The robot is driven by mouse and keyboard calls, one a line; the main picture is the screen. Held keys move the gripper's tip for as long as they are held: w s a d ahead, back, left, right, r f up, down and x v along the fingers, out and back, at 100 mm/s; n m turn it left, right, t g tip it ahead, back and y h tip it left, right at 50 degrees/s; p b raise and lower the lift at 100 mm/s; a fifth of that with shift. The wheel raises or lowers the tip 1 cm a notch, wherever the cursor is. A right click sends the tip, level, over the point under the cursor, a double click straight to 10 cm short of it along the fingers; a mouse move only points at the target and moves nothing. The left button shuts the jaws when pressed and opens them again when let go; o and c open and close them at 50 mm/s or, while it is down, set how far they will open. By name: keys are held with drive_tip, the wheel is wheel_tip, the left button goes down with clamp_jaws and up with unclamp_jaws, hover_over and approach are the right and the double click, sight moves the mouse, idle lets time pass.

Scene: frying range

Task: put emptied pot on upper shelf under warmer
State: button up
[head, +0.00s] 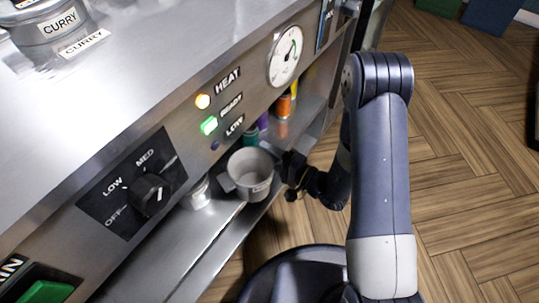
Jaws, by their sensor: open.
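A light grey pot (250,174) stands upright on the metal shelf (195,235) below the warmer's front panel (185,125). Its open top faces up and the inside I can see looks empty. My gripper (284,172) is just right of the pot, at about its rim height. It is dark and small here; it looks open, and I cannot tell whether it touches the pot. A small part at the pot's left side may be its handle.
A small metal container (199,194) stands close left of the pot. Colored containers, one orange (284,104), stand behind it. The panel with its knob (150,193) overhangs the shelf. A lidded curry pot (46,25) sits on top.

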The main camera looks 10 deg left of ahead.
drive_tip(key=shift+r+p, duration=0.25)
drive_tip(key=shift+p, duration=0.05)
drive_tip(key=p+v, duration=0.1)
drive_tip(key=v, duration=1.1)
idle(0.8)
